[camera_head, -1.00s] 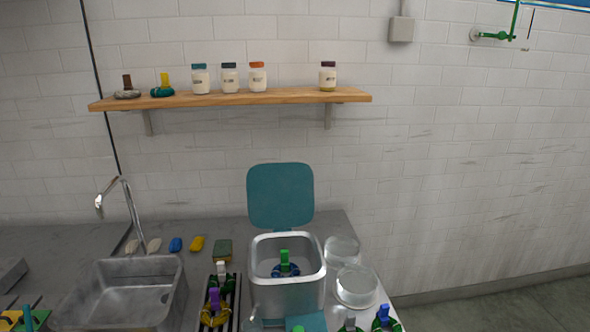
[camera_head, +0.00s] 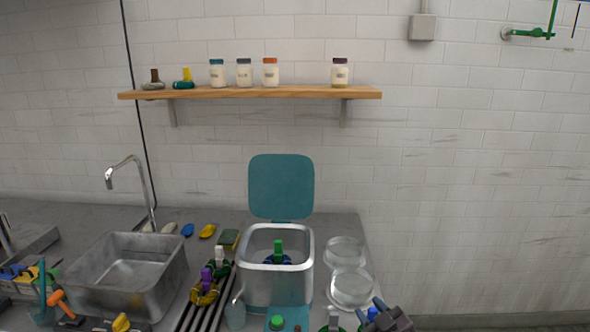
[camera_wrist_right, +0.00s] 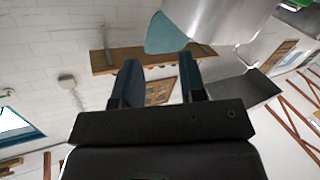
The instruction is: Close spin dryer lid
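The spin dryer (camera_head: 293,281) is a square silver tub on the counter. Its teal lid (camera_head: 281,187) stands upright at the back, open. Inside the tub lies a dark blue skein with a green clip (camera_head: 278,251). My right gripper (camera_head: 390,316) shows at the bottom edge, to the right of and in front of the dryer, apart from the lid. In the right wrist view its two fingers (camera_wrist_right: 160,80) are spread with nothing between them. The teal lid (camera_wrist_right: 165,35) and the silver tub (camera_wrist_right: 212,25) show beyond the fingers there. My left gripper is not in view.
Clear round containers (camera_head: 351,288) stand right of the dryer. A rack with clipped skeins (camera_head: 205,290) and a metal sink (camera_head: 128,275) lie left. A wooden shelf (camera_head: 250,93) with jars hangs above the lid. More clipped items stand along the front edge.

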